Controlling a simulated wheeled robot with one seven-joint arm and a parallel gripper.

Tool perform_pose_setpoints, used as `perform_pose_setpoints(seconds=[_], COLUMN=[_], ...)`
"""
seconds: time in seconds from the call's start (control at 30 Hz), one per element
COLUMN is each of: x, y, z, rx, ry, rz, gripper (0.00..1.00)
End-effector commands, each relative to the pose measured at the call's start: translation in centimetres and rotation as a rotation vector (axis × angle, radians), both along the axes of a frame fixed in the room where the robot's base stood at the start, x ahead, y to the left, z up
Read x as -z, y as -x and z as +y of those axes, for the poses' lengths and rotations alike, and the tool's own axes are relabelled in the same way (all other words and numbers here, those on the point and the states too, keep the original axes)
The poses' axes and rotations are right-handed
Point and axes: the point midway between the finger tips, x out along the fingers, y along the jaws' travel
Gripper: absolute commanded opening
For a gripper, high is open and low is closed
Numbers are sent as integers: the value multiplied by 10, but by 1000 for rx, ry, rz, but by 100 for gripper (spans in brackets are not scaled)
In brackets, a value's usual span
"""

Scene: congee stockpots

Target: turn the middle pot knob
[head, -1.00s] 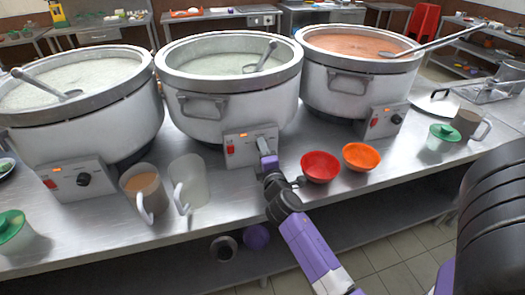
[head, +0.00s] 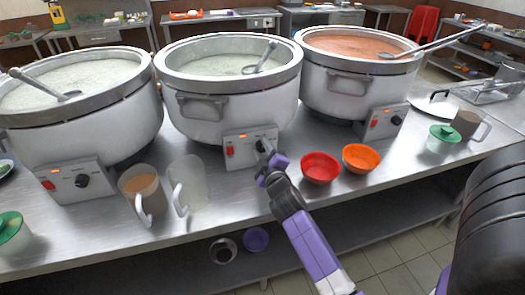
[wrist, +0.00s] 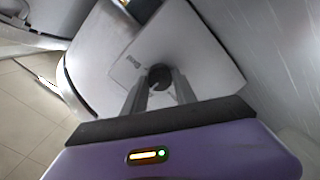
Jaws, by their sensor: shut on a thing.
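The middle pot (head: 230,88) is a large white stockpot with pale congee and a ladle in it. Its control box (head: 240,148) at the front base carries a red switch and a dark knob. My gripper (head: 264,148) is at the right side of that box, over the knob, which it hides in the head view. In the wrist view the round black knob (wrist: 159,76) sits between the tips of my two fingers (wrist: 160,84). The fingers are shut on it. The wrist is rolled, so the box looks tilted there.
A red bowl (head: 320,168) and an orange bowl (head: 361,157) stand close right of my gripper. A clear jug (head: 188,182) and a jug of brown liquid (head: 143,190) stand to the left. The left pot (head: 85,110) and right pot (head: 352,80) flank the middle one.

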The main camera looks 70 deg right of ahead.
Motion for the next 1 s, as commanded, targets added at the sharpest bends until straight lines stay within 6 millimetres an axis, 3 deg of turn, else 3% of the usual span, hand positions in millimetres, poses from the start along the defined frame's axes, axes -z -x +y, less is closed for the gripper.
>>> perform_pose_setpoints(seconds=[0.47, 0.5, 0.6, 1.0], x=[2, 2, 2, 2], y=[0, 0, 0, 4], z=[1, 1, 1, 4], rx=[-2, -2, -1, -1], ry=[-13, -13, -11, -10], rz=[-9, -9, -9, -9], gripper=[0, 37, 55, 55])
